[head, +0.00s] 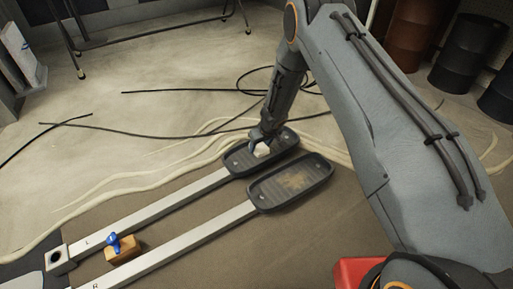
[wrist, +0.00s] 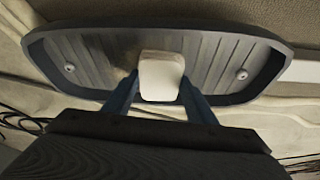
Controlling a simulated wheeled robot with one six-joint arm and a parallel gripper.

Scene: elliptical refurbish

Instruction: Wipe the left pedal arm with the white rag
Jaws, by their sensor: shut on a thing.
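The left pedal arm (head: 160,217) is a long pale metal bar marked L, lying on the brown mat with a black ribbed footplate (head: 236,163) at its far end. The footplate fills the upper part of the wrist view (wrist: 98,55). My gripper (head: 262,146) is over this footplate. Its blue fingers are shut on the white rag (wrist: 161,76), a small pale block in the wrist view; the rag also shows in the head view (head: 262,151). The rag is over the middle of the footplate; I cannot tell whether it touches.
The right pedal arm (head: 178,250), marked R, lies parallel, its footplate (head: 291,183) bearing a brown stain. A wooden block with a blue-handled tool (head: 122,247) sits between the bars. Black cables (head: 160,132) cross the floor. A red object (head: 352,271) is at the bottom.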

